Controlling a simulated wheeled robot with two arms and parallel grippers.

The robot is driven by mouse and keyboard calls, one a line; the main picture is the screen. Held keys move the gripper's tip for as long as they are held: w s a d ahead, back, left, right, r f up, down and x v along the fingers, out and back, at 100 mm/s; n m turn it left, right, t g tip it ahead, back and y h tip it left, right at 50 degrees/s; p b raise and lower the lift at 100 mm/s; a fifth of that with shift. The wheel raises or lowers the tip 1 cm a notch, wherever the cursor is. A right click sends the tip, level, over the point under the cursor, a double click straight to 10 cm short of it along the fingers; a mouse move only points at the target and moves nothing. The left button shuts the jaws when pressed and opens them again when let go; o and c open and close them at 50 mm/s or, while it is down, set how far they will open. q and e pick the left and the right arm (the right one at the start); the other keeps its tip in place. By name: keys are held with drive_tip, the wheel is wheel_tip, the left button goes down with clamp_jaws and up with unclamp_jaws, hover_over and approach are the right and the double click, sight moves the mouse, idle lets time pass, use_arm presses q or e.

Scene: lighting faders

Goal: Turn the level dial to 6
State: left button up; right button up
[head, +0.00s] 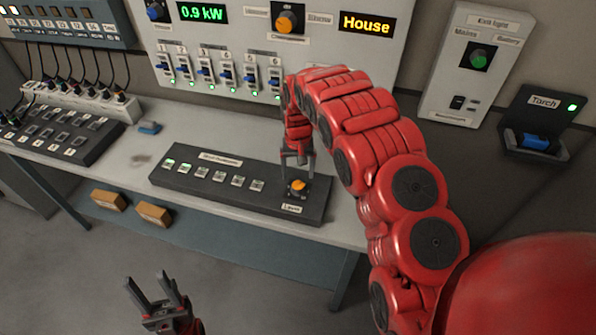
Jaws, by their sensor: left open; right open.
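The level dial is an orange knob (298,185) at the right end of a black control box (215,190) on the table. A small white label that appears to read "Level" (291,208) sits just in front of it. My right gripper (297,170) is open and points down right over the dial, its fingers close to the knob. I cannot tell whether they touch it. The dial's scale marks are too small to read. My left gripper (158,290) is open and empty, low in front of the table.
A wall panel (225,50) with switches, an orange knob (287,22) and "0.9 kW" and "House" displays stands behind the table. A black fader box (60,135) and a small blue object (149,128) lie at left. My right arm covers the table's right part.

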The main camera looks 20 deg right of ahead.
sight(298, 185)
wheel_tip(298, 185, up, 12)
drive_tip(key=p, duration=0.9)
drive_tip(key=shift+p, duration=0.4)
drive_tip(key=shift+f, duration=0.15)
